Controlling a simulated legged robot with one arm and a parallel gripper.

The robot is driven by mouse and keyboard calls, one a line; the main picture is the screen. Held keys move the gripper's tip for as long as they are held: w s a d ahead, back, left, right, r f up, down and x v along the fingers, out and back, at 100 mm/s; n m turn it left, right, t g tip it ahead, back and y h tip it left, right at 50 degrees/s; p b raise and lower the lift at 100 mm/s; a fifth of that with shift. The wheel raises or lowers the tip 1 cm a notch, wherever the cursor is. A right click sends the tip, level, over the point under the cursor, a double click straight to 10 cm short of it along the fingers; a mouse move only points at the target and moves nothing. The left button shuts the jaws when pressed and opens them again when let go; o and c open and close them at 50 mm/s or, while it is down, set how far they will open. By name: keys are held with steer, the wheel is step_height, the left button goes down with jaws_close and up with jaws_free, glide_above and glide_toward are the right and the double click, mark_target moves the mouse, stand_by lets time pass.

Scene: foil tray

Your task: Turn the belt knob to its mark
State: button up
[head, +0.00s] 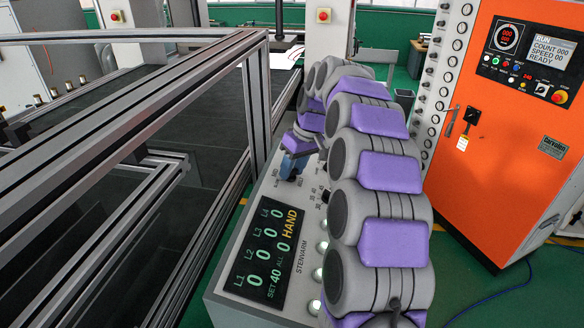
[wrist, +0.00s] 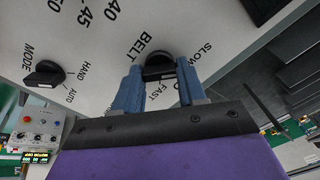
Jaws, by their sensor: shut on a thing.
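In the head view my gripper (head: 291,166) is down at the console (head: 225,277), small and partly covered by my purple and grey arm. The knob cannot be made out there.
A black MODE knob (wrist: 43,74) with HAND and AUTO marks is left of my gripper. The console's display (head: 265,255) reads HAND and SET 40. A metal frame (head: 259,105) stands left of the console; an orange cabinet (head: 520,145) stands right.

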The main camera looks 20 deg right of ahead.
steer(key=o, duration=1.1)
steer(key=shift+d, duration=0.1)
steer(key=shift+c, duration=0.2)
steer(key=shift+r, duration=0.1)
steer(key=p+v, duration=0.7)
steer(key=v, duration=1)
steer(key=shift+d, duration=0.15)
steer(key=shift+w, duration=0.1)
